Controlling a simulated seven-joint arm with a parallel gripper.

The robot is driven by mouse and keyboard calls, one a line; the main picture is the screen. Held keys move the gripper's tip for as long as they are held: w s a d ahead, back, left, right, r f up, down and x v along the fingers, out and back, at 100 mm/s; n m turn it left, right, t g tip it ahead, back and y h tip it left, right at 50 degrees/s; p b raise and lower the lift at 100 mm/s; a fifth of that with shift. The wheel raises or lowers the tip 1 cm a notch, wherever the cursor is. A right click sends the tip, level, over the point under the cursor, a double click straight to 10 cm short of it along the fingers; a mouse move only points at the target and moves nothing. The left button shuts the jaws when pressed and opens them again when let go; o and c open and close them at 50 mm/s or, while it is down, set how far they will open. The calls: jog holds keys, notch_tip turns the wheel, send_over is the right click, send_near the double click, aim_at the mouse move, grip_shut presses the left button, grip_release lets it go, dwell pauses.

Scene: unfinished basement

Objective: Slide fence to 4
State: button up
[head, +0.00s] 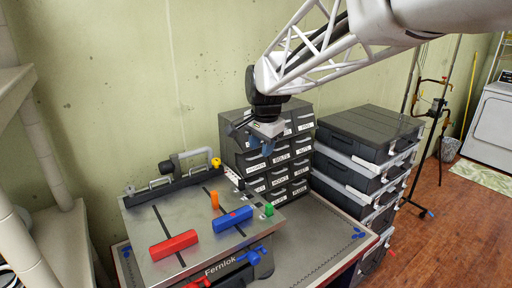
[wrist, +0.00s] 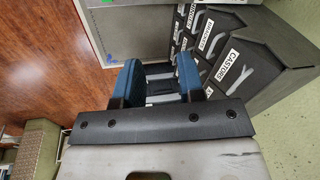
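A machine marked "Fernlok" stands on the bench with a flat grey top (head: 180,220). A dark fence-like bar (head: 172,183) with a grey handle and a yellow knob (head: 216,162) runs along the back of this top. A small white strip with dark marks (head: 233,177), perhaps the scale, lies at the bar's right end; its numbers are too small to read. My gripper (head: 262,145) is in the air above and right of the bar, apart from it, in front of the drawer cabinet. In the wrist view my gripper's two blue fingers (wrist: 160,78) are apart with nothing between them.
A labelled drawer cabinet (head: 270,165) stands behind, with stacked dark cases (head: 365,150) at right. The bench's front right (head: 315,240) is clear.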

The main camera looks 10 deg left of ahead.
aim_at(200, 167)
jog(key=w+a+f+m, duration=0.1)
jog(key=w+a+f, duration=0.1)
jog(key=a, duration=0.8)
jog(key=w+a+f+m, duration=0.1)
jog(key=w+a+f, duration=0.2)
jog(key=a, duration=0.8)
jog(key=shift+w+a+m, duration=0.2)
jog(key=shift+w+m, duration=0.1)
jog(key=shift+w, duration=0.6)
jog(key=shift+x, duration=3.85)
jog(key=shift+s+a, duration=0.1)
jog(key=shift+a, duration=0.05)
jog(key=shift+c, duration=0.5)
grip_shut()
